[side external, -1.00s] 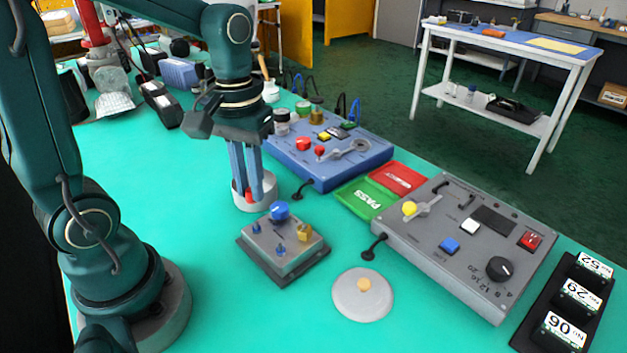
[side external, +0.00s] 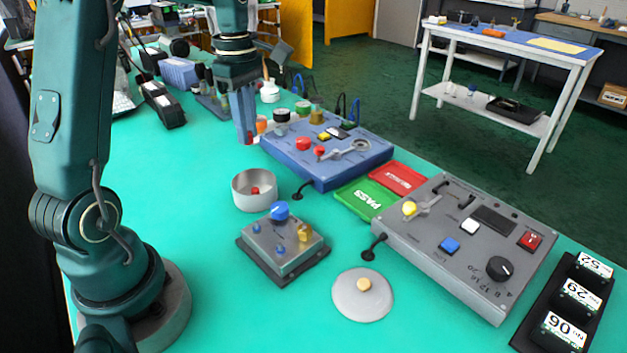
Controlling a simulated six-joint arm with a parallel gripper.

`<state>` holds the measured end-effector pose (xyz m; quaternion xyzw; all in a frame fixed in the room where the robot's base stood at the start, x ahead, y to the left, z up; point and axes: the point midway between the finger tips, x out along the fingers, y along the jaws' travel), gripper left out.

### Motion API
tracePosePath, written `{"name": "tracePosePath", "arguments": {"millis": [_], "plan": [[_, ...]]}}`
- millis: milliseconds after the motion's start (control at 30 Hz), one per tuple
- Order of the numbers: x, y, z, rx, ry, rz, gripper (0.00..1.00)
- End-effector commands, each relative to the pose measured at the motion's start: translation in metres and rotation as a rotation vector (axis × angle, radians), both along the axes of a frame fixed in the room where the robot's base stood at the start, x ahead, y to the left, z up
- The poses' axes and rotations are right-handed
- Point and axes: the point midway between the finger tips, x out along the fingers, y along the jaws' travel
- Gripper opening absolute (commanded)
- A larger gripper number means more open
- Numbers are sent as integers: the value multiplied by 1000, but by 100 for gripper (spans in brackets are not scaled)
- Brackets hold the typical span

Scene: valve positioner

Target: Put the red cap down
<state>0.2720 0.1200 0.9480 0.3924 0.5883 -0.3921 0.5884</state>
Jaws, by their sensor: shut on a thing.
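My gripper (side external: 246,138) points down with its blue fingers close together, above the green table behind the grey round dish. It is shut on a small reddish piece, the red cap (side external: 248,137), which is mostly hidden between the fingertips. The dish (side external: 240,199) stands open on the table, and another small red piece (side external: 255,190) lies inside it. My gripper is clear of the dish.
The blue panel box (side external: 340,160) with knobs and an orange-topped piece (side external: 261,124) are close to the right of my gripper. A grey box with a blue knob (side external: 280,211), a round lid (side external: 362,298) and a grey panel (side external: 440,265) stand nearer. The table's left front is clear.

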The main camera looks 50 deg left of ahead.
Motion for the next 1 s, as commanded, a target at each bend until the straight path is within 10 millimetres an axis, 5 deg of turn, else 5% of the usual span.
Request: {"name": "tracePosePath", "arguments": {"millis": [1000], "plan": [[-1,0,-94,-2,1,-2,0]]}}
